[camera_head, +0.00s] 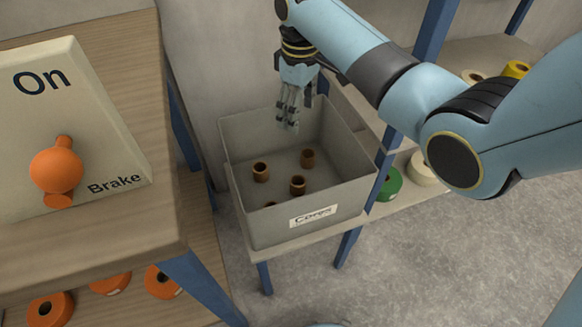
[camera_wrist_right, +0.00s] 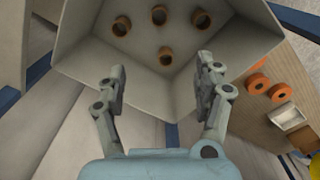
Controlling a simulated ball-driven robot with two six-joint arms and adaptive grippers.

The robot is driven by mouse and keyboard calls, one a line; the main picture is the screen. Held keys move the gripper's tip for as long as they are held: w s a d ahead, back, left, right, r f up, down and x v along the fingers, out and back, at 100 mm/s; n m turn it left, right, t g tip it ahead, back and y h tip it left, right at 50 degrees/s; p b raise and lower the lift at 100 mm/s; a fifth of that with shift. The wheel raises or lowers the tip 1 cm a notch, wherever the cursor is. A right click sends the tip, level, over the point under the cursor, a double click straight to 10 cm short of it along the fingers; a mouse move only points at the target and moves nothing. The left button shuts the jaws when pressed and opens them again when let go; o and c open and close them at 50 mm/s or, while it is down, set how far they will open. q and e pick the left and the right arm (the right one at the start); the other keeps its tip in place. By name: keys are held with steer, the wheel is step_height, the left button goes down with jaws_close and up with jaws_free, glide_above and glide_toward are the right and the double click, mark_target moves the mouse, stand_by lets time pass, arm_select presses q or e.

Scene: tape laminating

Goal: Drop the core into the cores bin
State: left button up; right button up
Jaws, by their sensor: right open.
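The grey cores bin (camera_head: 335,195) stands on a low shelf, with a white label on its front. Several brown cores lie on its floor, among them one at the left (camera_head: 261,172), one at the back right (camera_head: 307,158) and one in the middle (camera_head: 297,185). My right gripper (camera_head: 288,115) points down over the back part of the bin. In the right wrist view the gripper (camera_wrist_right: 162,72) has its fingers spread with nothing between them, and the cores (camera_wrist_right: 166,56) lie beyond the fingertips. My left gripper is not in view.
A wooden bench (camera_head: 150,220) at the left bears a panel (camera_head: 95,110) marked On and Brake with an orange knob (camera_head: 57,168). Orange rolls (camera_head: 110,284) lie on its lower shelf. Shelves at the right hold a green roll (camera_head: 388,185) and pale rolls.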

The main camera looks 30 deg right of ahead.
step_height(320, 180, up, 8)
steer(key=shift+f, duration=0.2)
stand_by(0.3)
steer(key=s+a+f+m+t, duration=0.1)
steer(key=s+f, duration=0.4)
steer(key=s, duration=0.6)
steer(key=s+a+r+m+t, duration=0.2)
steer(key=s+r+m, duration=0.1)
steer(key=s, duration=1.3)
steer(key=s+d+f+g+h, duration=0.1)
steer(key=s+f, duration=0.1)
steer(key=f, duration=1.2)
steer(key=s+d+f, duration=0.2)
steer(key=f, duration=1.1)
steer(key=s+f+g, duration=0.1)
steer(key=s+f, duration=1.2)
steer(key=s, duration=0.4)
steer(key=shift+d+f+m, duration=0.15)
steer(key=shift+f+m, duration=0.15)
steer(key=shift+f, duration=0.05)
